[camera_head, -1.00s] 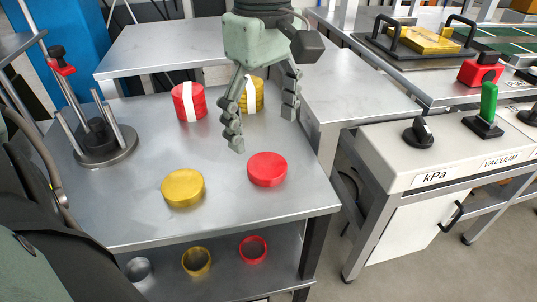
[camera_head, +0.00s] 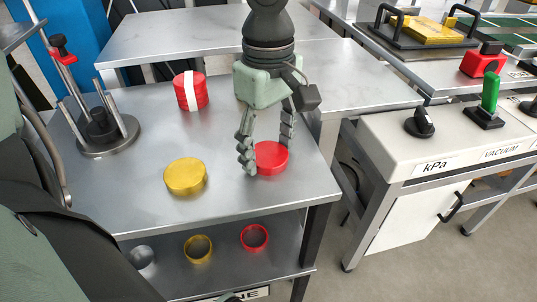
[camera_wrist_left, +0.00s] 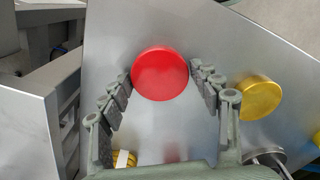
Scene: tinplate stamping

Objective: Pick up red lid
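The red lid (camera_head: 272,158) lies flat near the right front edge of the metal table (camera_head: 225,205). It also shows in the left wrist view (camera_wrist_left: 160,74). My left gripper (camera_head: 267,157) is open above and around the lid, with one finger on each side. In the left wrist view the fingertips (camera_wrist_left: 161,74) sit close to opposite sides of the lid; I cannot tell whether they touch it. My right gripper is not in view.
A yellow lid (camera_head: 185,177) lies to the left. A red stack with a white band (camera_head: 190,91) stands behind. A yellow banded stack (camera_wrist_left: 124,159) shows partly in the wrist view. A rod stand (camera_head: 104,140) is at left. Rings (camera_head: 254,238) lie on the lower shelf.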

